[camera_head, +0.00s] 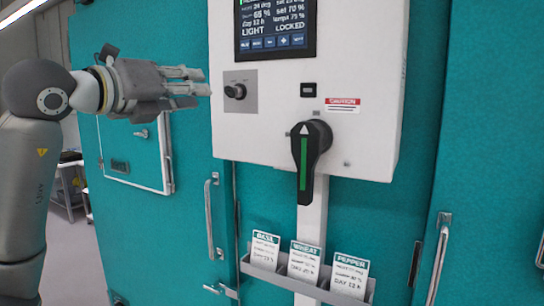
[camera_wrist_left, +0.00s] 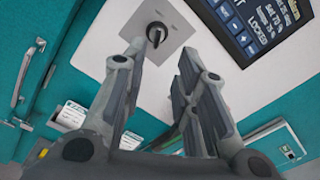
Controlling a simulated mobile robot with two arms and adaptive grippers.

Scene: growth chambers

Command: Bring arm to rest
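My left arm comes in from the left in the head view, with its grey gripper (camera_head: 197,81) held out level. The gripper is just left of the white control panel (camera_head: 270,130), near a small black knob (camera_head: 235,91) on a grey plate. In the left wrist view the two fingers of the gripper (camera_wrist_left: 162,56) are apart with nothing held between them. The knob (camera_wrist_left: 156,36) shows beyond the fingertips there, and no contact with it is visible. My right gripper is in neither view.
The panel carries a screen (camera_head: 275,27) and a large black rotary handle (camera_head: 308,160) with a green stripe, pointing down. Below is a grey holder (camera_head: 325,294) with cards. Teal chamber doors with metal handles (camera_head: 212,215) surround it. Open floor (camera_head: 70,260) lies at left.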

